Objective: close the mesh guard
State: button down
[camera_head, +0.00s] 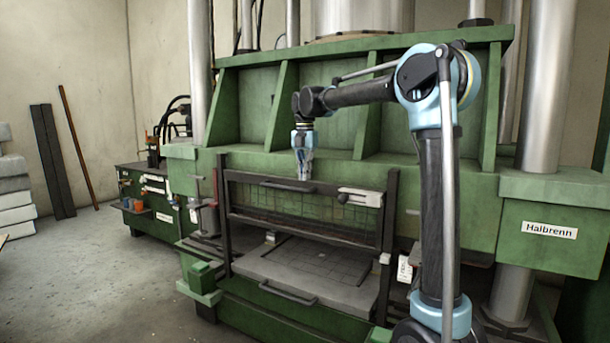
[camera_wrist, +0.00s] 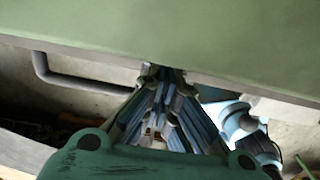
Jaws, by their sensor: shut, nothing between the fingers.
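The mesh guard (camera_head: 262,198) is a dark-framed panel between two dark upright posts on the green press. It sits in the upper part of the opening, and the space below its lower bar is open. A dark handle (camera_head: 282,185) runs along its top; a dark bent bar (camera_wrist: 85,84), probably this handle, shows at left in the wrist view. My gripper (camera_head: 304,177) points down in front of the press, by the right end of that handle. In the wrist view its fingers (camera_wrist: 162,72) are together and empty. I cannot tell whether they touch anything.
A grey bed plate (camera_head: 305,270) with a front handle (camera_head: 287,293) lies below the opening. A pale latch-like part (camera_head: 360,197) is at the guard's upper right. A green bench (camera_head: 150,205) stands left, with bare floor (camera_head: 90,275) before it.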

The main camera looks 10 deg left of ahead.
jog(key=shift+f, duration=0.1)
jog(key=shift+f, duration=2.1)
